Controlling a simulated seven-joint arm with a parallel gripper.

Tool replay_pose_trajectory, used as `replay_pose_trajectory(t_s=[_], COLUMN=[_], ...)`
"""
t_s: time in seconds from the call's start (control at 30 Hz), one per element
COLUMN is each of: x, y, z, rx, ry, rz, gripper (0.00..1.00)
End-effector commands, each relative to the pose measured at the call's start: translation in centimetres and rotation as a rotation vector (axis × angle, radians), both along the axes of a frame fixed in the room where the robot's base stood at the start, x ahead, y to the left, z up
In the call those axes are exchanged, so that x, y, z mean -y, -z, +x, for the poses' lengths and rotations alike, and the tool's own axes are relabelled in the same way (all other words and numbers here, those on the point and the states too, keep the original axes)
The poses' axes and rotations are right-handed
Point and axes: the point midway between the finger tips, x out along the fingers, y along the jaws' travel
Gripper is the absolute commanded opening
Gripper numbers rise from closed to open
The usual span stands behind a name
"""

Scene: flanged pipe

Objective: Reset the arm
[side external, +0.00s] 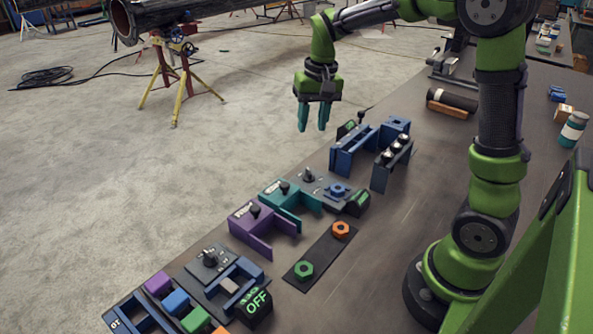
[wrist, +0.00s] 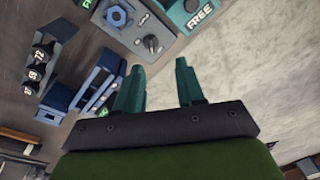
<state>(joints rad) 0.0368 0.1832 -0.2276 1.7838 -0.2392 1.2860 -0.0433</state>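My gripper (side external: 313,115) hangs in the air with its teal fingers pointing down, beyond the far edge of the table in the side view. The fingers stand apart with nothing between them. In the wrist view my gripper (wrist: 158,85) also shows two separate fingers with an empty gap. My arm is bent, with its upper links raised above the table.
The table (side external: 400,240) carries blue holders (side external: 352,150), a teal bracket (side external: 290,200), a purple bracket (side external: 262,230), a plate with green and orange nuts (side external: 322,255), and an OFF box (side external: 257,305). A pipe on a stand (side external: 170,15) is at the back left.

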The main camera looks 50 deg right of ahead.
Motion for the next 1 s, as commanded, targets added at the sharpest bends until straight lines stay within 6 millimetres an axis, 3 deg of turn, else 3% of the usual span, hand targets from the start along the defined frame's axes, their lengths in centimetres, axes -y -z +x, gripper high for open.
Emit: replay_pose_trajectory(t_s=[0.3, 0.5, 0.6, 0.73, 0.83, 1.0], x=[-7.7, -10.5, -11.2, -11.3, -11.0, -8.9], y=[-3.3, -3.7, -4.0, -4.6, -3.9, -3.3], z=[-8.7, -13.4, -14.8, -15.3, -15.0, -11.4], rx=[0.299, 0.455, 0.502, 0.537, 0.503, 0.382], ry=[-0.15, -0.219, -0.238, -0.245, -0.229, -0.176], rz=[0.058, 0.052, 0.046, 0.038, 0.039, 0.023], gripper=[0.38, 0.38, 0.38, 0.38, 0.38, 0.38])
